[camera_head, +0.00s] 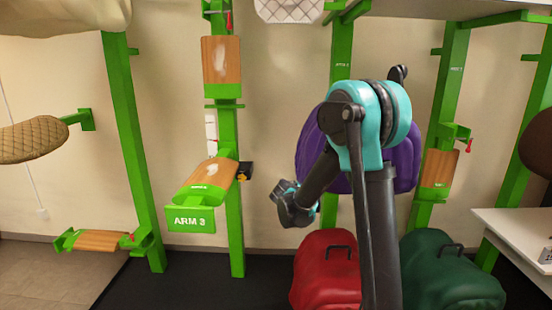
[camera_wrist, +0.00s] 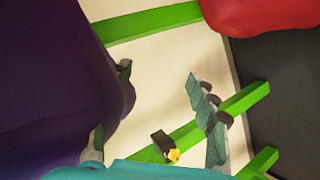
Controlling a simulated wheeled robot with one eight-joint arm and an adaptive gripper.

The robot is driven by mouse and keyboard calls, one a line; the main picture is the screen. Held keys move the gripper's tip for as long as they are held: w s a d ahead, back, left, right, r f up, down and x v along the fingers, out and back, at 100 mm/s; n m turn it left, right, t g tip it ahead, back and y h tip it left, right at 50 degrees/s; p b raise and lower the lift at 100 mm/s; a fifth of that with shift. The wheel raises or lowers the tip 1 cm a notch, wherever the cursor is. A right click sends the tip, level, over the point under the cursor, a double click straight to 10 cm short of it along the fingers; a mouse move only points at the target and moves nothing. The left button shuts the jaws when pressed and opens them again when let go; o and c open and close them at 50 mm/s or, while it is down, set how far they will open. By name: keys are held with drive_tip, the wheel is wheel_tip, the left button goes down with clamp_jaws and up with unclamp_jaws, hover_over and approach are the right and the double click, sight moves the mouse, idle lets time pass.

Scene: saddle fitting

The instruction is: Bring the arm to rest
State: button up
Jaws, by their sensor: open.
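My gripper (camera_head: 293,206) hangs at the end of my bent arm, in front of the purple saddle or cover (camera_head: 311,150) in the head view. In the wrist view my gripper (camera_wrist: 159,82) has its two fingers wide apart, with nothing held between them. The purple thing (camera_wrist: 45,75) fills the left of the wrist view, close to the left finger. I cannot tell whether they touch. The arm hides part of the purple thing in the head view.
A green post bears wooden-topped saddle arms, one labelled ARM 3 (camera_head: 190,220). A red bag-like case (camera_head: 325,275) and a dark green one (camera_head: 450,275) stand below my arm. A white table (camera_head: 515,230) is at the right.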

drive_tip(key=s+d+f+m+g, duration=0.1)
drive_tip(key=s+d+m, duration=0.15)
drive_tip(key=s, duration=0.35)
drive_tip(key=s+d+f+m+g+y, duration=0.1)
drive_tip(key=s+d+g, duration=0.1)
drive_tip(key=s+d, duration=0.35)
drive_tip(key=s+d+f+m+g, duration=0.1)
drive_tip(key=s, duration=0.7)
drive_tip(key=s+f+m+g+y, duration=0.1)
drive_tip(key=s+f+m+y, duration=0.1)
drive_tip(key=s, duration=0.7)
drive_tip(key=s+a+f+m+g+y, duration=0.1)
drive_tip(key=s+f, duration=0.3)
drive_tip(key=s, duration=0.6)
drive_tip(key=shift+s+f+m+g+y, duration=0.3)
drive_tip(key=shift+m+g+y, duration=0.2)
drive_tip(key=shift+m+g, duration=0.1)
